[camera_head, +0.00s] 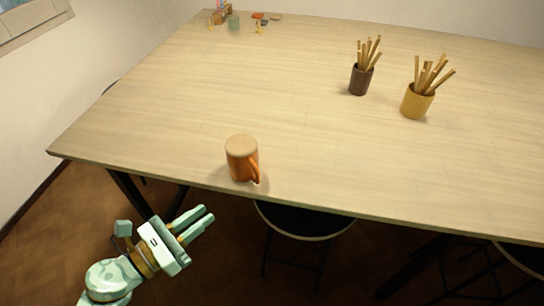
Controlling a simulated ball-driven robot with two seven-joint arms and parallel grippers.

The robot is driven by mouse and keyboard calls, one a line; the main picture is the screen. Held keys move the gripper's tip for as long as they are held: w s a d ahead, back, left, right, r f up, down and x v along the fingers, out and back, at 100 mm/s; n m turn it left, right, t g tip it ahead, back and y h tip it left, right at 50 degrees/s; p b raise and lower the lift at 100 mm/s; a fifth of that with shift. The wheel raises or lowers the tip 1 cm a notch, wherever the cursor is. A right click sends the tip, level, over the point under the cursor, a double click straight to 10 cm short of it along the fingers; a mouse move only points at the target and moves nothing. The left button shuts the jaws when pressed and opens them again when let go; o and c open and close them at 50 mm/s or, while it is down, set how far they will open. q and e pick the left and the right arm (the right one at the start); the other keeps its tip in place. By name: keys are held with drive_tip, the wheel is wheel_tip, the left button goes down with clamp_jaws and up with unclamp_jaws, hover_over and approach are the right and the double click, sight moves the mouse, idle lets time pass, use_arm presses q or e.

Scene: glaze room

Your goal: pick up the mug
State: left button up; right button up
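An orange mug (238,160) with a pale tan top stands upright near the front edge of the table (310,130). Its handle is on the right, toward the front. My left gripper (207,221) is in front of and below the table edge, left of the mug and apart from it. Its two pale green fingers point up and to the right with a gap between them, and nothing is between them. My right gripper is not in view.
A brown cup (359,82) and a yellow cup (416,104), both holding wooden sticks, stand farther back on the right. Small items, including a green block (234,23), lie at the far left corner. A stool (305,222) stands under the front edge. The table around the mug is clear.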

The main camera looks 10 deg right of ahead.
use_arm(q)
drive_tip(key=p, duration=0.1)
approach(256, 179)
drive_tip(key=shift+m, duration=0.3)
drive_tip(key=x, duration=0.5)
drive_tip(key=shift+w, duration=0.3)
drive_tip(key=x, duration=0.5)
drive_tip(key=shift+d+f, duration=0.15)
drive_tip(key=shift+d, duration=0.15)
drive_tip(key=shift+c, duration=0.3)
clamp_jaws()
